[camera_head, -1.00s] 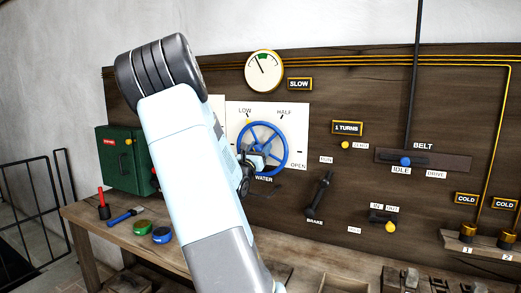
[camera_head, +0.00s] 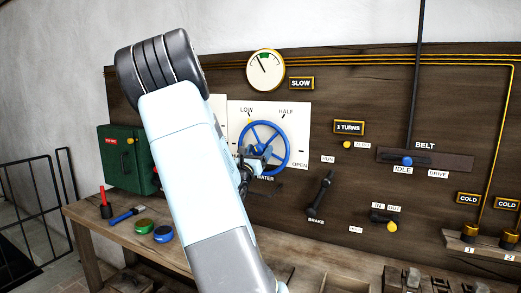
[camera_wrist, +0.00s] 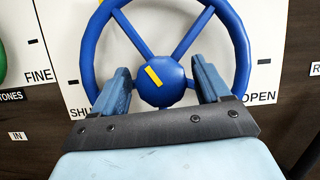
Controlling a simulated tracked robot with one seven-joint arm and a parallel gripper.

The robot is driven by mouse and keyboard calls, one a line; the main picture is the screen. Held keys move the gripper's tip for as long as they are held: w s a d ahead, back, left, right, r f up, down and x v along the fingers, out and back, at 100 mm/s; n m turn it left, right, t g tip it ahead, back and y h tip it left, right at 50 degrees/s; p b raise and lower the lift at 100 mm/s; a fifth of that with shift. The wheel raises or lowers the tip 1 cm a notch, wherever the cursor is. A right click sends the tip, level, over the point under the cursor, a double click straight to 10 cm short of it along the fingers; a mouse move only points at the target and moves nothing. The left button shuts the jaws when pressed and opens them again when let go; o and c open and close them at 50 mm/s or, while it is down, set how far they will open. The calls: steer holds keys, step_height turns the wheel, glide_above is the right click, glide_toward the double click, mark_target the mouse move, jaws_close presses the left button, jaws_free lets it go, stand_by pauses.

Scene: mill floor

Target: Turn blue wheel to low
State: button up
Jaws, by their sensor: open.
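The blue wheel (camera_head: 288,150) is mounted on a white dial plate (camera_head: 298,125) marked LOW, HALF and OPEN. A yellow mark on its rim sits by LOW in the head view. In the wrist view the wheel (camera_wrist: 240,50) fills the upper middle, with a yellow bar on its hub (camera_wrist: 158,90). My gripper (camera_wrist: 162,76) is open, one finger on each side of the hub. Whether the fingers touch the wheel I cannot tell. In the head view my gripper (camera_head: 260,157) is at the wheel's lower part, partly hidden by my arm.
A black brake lever (camera_head: 320,193) and a blue-knobbed belt lever (camera_head: 407,161) at IDLE are to the right. A green box (camera_head: 122,160) is at left. The wooden bench (camera_head: 105,232) below holds tools and two round tins. A gauge (camera_head: 265,70) is above.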

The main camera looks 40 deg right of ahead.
steer(key=v, duration=1.1)
steer(key=shift+a, duration=0.2)
